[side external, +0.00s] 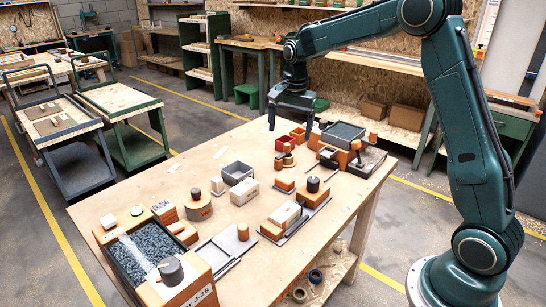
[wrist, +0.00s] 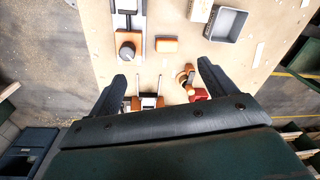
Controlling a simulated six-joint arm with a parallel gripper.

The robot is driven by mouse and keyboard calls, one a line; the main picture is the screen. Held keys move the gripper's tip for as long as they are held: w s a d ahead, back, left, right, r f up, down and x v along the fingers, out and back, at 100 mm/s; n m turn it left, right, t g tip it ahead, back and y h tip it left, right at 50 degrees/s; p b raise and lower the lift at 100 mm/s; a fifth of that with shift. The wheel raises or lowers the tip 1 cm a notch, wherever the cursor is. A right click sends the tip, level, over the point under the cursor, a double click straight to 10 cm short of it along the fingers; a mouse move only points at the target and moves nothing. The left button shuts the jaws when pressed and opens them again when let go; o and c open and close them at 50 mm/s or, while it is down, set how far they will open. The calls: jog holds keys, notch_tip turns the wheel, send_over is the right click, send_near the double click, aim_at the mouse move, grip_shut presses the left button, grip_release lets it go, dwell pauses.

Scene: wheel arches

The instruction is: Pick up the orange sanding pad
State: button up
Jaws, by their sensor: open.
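A small orange block, which looks like the sanding pad (side external: 285,184), lies on the wooden table near its middle. In the wrist view the orange pad (wrist: 167,45) lies flat and clear, just beyond the fingertips. My gripper (side external: 290,133) is above the far part of the table, pointing down. In the wrist view my gripper's fingers (wrist: 162,72) are wide apart with nothing held between them. The pad is apart from the gripper and below it.
A black-knobbed tool (wrist: 127,48) lies left of the pad. A grey bin (side external: 237,172) and a white block (side external: 244,192) stand nearby. A granule-filled tray (side external: 148,252) occupies the near end.

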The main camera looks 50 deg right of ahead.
aim_at(285, 178)
jog(key=w+d+f+m+g, duration=0.1)
jog(key=w+d+f+m, duration=0.2)
jog(key=f, duration=0.5)
jog(key=shift+w+d+f, duration=0.15)
jog(key=shift+w+d, duration=0.4)
jog(key=shift+w, duration=0.1)
jog(key=shift+f, duration=4.3)
jog(key=shift+f, duration=0.1)
jog(key=shift+a+f, duration=0.1)
jog(key=shift+f, duration=2.4)
jog(key=shift+c, duration=0.2)
jog(key=c, duration=1)
